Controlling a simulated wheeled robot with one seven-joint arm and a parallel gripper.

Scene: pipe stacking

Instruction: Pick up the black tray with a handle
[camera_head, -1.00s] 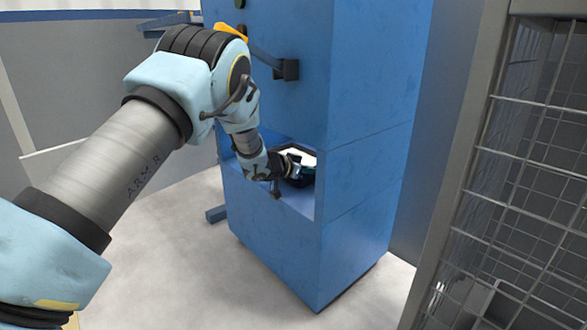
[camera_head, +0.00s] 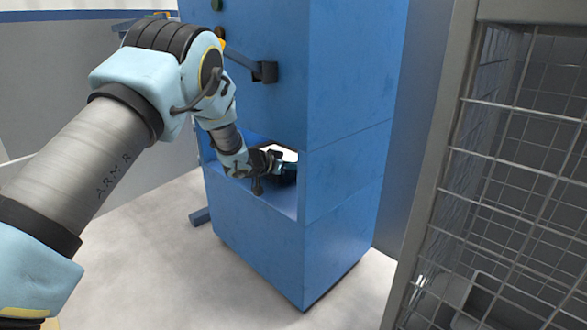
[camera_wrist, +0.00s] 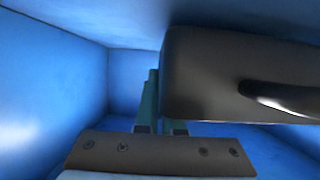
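The black tray (camera_wrist: 225,75) fills the right of the wrist view, close to the camera. Its dark curved handle (camera_wrist: 280,98) sticks out on the right. My gripper (camera_wrist: 160,110) points forward inside the blue opening, with teal fingers close together. The tray covers part of the right finger and the tips, so its hold on the tray cannot be told. In the head view, my gripper (camera_head: 285,174) is inside the cabinet opening, beside a bright white surface. The tray is not clear there.
A tall blue cabinet (camera_head: 335,110) surrounds the opening; its walls and ceiling are close around my gripper. A dark handle (camera_head: 265,72) juts from its front above my forearm. A grey wire-mesh cage (camera_head: 510,160) stands at the right. The pale floor (camera_head: 160,275) is open in front.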

